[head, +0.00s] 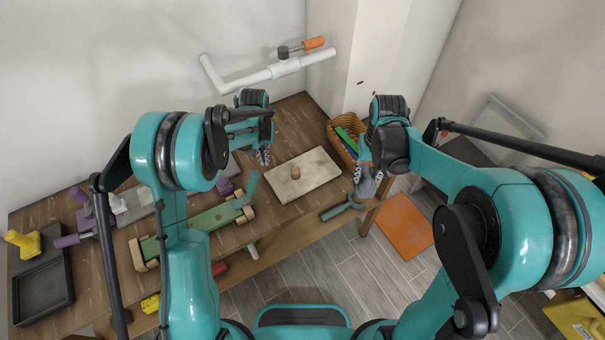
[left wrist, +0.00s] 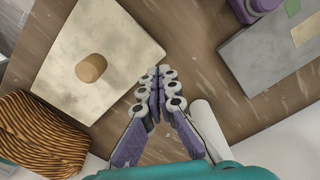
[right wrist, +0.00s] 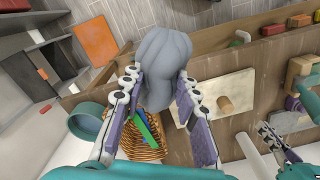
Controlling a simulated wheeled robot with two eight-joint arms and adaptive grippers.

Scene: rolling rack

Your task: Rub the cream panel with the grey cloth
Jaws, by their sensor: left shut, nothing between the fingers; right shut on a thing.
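The cream panel (head: 320,170) lies flat on the wooden table, with a round wooden knob (head: 295,173) on it. It also shows in the left wrist view (left wrist: 125,38) and the right wrist view (right wrist: 237,88). My right gripper (right wrist: 157,86) is shut on the grey cloth (right wrist: 160,55), which is bunched and hangs from the fingers. In the head view the cloth (head: 367,184) is to the right of the panel, near the table's edge and apart from the panel. My left gripper (left wrist: 157,88) is shut and empty, beside the panel; in the head view it is at the panel's upper left (head: 263,157).
A wicker basket (head: 335,124) with green and blue items stands right of the panel. A green wooden toy (head: 215,217) lies to its left. A teal tool (head: 343,208) is at the front edge. A black tray (head: 45,292) sits far left.

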